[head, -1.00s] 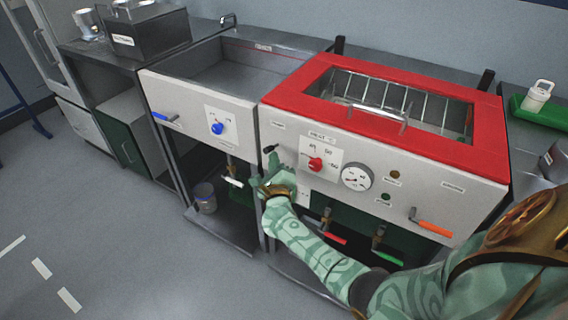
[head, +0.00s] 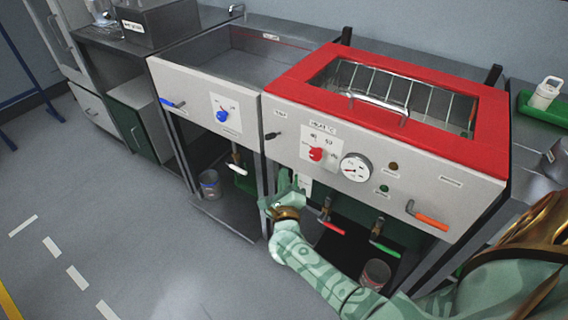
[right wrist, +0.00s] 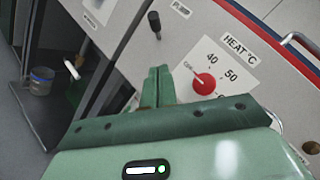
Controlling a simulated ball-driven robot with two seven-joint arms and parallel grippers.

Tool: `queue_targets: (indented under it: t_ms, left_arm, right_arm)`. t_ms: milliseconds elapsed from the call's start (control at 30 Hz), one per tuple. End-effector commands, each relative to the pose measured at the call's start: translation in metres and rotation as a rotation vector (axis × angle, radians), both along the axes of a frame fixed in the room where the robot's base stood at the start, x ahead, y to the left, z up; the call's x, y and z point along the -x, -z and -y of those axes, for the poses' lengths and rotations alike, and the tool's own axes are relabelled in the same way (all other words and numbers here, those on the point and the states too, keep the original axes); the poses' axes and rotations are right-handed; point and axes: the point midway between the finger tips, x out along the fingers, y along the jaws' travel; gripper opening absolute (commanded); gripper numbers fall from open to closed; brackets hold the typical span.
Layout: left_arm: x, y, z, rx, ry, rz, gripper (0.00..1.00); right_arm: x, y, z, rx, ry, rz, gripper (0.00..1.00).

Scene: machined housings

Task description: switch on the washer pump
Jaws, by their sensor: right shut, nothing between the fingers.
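The pump switch (head: 272,135) is a small black toggle on the white front panel of the red-topped washer (head: 470,195). It also shows in the right wrist view (right wrist: 154,24), beside a label that seems to read PUMP (right wrist: 181,8). Its lever sticks out from the panel; I cannot tell which setting it is in. The green lamp (head: 384,188) on the panel looks dark. My right gripper (head: 285,181) is shut and empty, below the switch and apart from it. Its closed fingers also show in the right wrist view (right wrist: 158,82). My left gripper is not in view.
A red heat knob (head: 316,154) and a gauge (head: 356,167) sit right of the switch. Red (head: 330,227), green (head: 385,249) and orange (head: 431,222) valve handles stick out lower down. A sink unit with a blue knob (head: 222,115) stands at left. The floor in front is clear.

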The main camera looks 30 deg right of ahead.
Motion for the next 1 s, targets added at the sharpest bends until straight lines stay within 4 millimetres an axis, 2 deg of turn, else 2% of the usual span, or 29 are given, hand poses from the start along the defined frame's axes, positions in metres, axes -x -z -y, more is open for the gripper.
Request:
queue_targets:
  t_ms: [100,300,867,967,1000]
  left_arm:
    - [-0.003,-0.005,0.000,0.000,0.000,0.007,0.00]
    - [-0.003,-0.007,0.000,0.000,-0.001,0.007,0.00]
    - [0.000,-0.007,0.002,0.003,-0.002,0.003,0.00]
    - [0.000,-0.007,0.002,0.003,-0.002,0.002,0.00]
    - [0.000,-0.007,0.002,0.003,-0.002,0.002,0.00]
  right_arm:
    - [0.017,0.000,-0.010,0.000,0.000,0.000,0.00]
    - [0.030,0.002,-0.018,-0.001,0.001,0.001,0.00]
    - [0.030,0.002,-0.018,0.000,0.001,0.001,0.00]
    - [0.029,0.003,-0.020,0.047,-0.008,-0.032,0.00]
    - [0.026,0.005,-0.027,0.121,-0.038,-0.079,0.00]
